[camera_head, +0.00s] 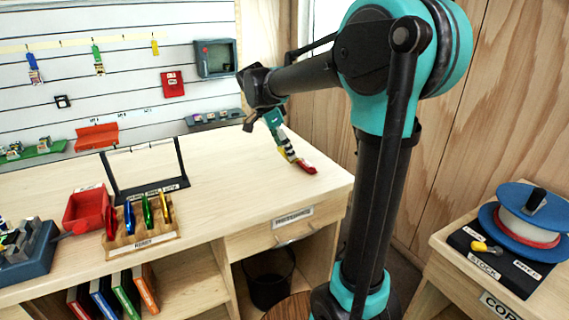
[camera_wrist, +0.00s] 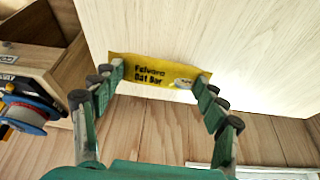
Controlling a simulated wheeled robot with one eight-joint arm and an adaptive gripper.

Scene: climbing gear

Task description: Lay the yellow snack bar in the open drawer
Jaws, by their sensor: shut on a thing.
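In the head view my gripper (camera_head: 282,138) points down over the right end of the workbench. Yellow and red show at its tip. I cannot tell whether the bar touches the bench top. The labelled drawer front (camera_head: 262,237) is below the bench's right corner.
The bench top (camera_head: 235,170) is clear around my gripper. A rack of coloured pieces (camera_head: 142,238), a red bin (camera_head: 85,208) and a black frame (camera_head: 115,178) stand to the left. A dark bin (camera_head: 268,278) is underneath. A cord spool (camera_head: 530,212) stands on the right cabinet.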

